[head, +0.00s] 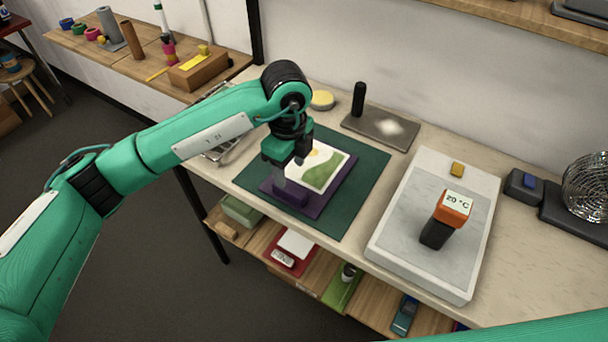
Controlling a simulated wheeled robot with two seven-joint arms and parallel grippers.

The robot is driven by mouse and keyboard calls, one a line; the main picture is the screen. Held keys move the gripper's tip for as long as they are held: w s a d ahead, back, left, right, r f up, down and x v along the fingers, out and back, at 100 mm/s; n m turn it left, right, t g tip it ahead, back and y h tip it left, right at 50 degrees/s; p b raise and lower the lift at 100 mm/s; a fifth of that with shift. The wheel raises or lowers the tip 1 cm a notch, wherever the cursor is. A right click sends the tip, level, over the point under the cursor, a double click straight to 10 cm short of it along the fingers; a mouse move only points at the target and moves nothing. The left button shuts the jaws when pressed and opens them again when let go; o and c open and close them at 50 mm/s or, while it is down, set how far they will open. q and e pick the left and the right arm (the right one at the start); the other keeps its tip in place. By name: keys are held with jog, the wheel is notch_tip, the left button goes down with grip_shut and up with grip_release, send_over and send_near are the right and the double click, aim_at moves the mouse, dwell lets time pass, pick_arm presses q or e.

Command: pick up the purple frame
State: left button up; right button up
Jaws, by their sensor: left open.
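The purple frame (325,204) lies flat on a dark green mat (365,180) on the worktable. It has a raised purple block at its near left end, and a white sheet (333,179) with a green and yellow picture lies over its far part. My left gripper (290,171) is open and points down at the purple block. Its fingers overlap the block's far edge in the picture; I cannot tell whether they touch it. The gripper hides part of the frame and sheet. My right gripper is out of view.
A grey plate with a black handle (380,128) stands behind the mat. To the right are a pale slab (400,235) with an orange thermometer (453,206), a small dark box (523,186) and a wire-guarded fan (588,188). A shelf below holds several items.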

aim_at(290, 187)
pick_arm(q)
jog(key=shift+f, duration=0.75)
jog(key=shift+s+f, duration=0.1)
jog(key=shift+f, duration=0.15)
jog(key=f, duration=0.1)
jog(key=f+p, duration=0.2)
jog(key=shift+s+a+f, duration=0.2)
jog(key=shift+s+f, duration=0.05)
jog(key=shift+f, duration=0.65)
jog(key=c, duration=1)
jog(key=shift+c, duration=0.6)
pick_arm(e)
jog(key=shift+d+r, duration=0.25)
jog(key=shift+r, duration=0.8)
pick_arm(q)
jog(key=shift+r, duration=0.1)
